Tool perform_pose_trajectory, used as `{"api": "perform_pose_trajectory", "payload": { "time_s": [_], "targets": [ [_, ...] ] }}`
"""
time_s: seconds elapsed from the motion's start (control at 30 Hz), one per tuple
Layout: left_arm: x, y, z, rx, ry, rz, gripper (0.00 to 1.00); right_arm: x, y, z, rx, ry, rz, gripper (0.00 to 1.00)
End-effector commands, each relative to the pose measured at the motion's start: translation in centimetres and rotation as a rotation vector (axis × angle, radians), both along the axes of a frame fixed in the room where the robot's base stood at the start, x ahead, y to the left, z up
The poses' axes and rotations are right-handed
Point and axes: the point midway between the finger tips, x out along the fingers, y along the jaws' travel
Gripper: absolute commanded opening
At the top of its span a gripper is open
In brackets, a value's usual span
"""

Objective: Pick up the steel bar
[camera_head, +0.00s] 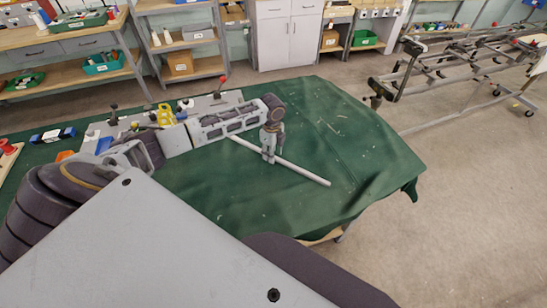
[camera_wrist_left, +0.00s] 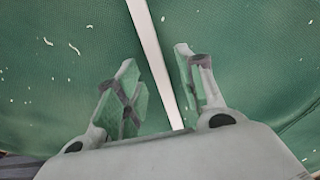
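The steel bar (camera_head: 305,174) is a long, thin, light grey rod lying slantwise on the green cloth on the table. My left gripper (camera_head: 268,156) points down over the bar near its middle. In the left wrist view, the left gripper (camera_wrist_left: 155,60) is open, with its two fingers apart. The bar (camera_wrist_left: 152,40) runs between the fingers, closer to the right one, with visible gaps on both sides. Part of the bar is hidden by the gripper. My right gripper is not in view.
The green cloth (camera_head: 350,150) is bare to the right of the bar. Behind my left arm lies a grey board (camera_head: 215,103) with knobs and a yellow item (camera_head: 166,114). A blue and black item (camera_head: 52,135) lies at left. A metal frame (camera_head: 460,70) stands at right.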

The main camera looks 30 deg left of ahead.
Motion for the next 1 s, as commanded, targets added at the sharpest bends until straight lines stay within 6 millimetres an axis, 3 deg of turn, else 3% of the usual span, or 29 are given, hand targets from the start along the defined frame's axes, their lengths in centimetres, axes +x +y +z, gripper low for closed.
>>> {"api": "perform_pose_trajectory", "payload": {
  "time_s": [0.57, 0.87, 1.0],
  "targets": [
    [0.0, 0.0, -0.6, 0.0, 0.0, -0.001, 0.38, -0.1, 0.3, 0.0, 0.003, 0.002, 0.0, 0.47],
    [0.0, 0.0, -0.6, 0.0, 0.0, -0.001, 0.0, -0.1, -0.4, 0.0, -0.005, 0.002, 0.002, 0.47],
    [0.0, 0.0, -0.6, 0.0, 0.0, -0.001, 0.0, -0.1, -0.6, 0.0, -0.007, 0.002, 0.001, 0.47]
  ]
}}
